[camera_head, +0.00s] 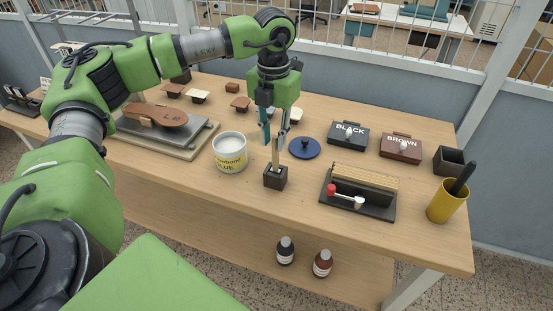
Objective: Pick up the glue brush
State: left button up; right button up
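The glue brush (275,154) stands upright in a small dark square holder (275,178) near the middle of the table; its thin wooden handle shows and its lower end is hidden in the holder. My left gripper (275,137) points down directly above the holder. Its two fingers are spread, with the top of the brush handle appearing between or just behind the tips. I cannot tell whether either finger touches it. My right gripper is not in view.
A white glue tub (229,156) stands left of the holder, and a round blue lid (304,149) lies behind right. BLACK (347,136) and BROWN (401,148) boxes stand behind.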

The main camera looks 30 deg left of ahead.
aim_at(275, 170)
pick_arm(q)
notch_tip(275, 170, down, 3)
jog(key=shift+f, duration=0.15)
jog(key=shift+f+p, duration=0.55)
jog(key=shift+p, duration=0.15)
notch_tip(275, 170, down, 4)
jog(key=shift+w+d+f+p, duration=0.1)
jog(key=shift+d+p, duration=0.05)
jog(key=shift+p, duration=0.65)
jog(key=shift+f, duration=0.1)
grip_shut()
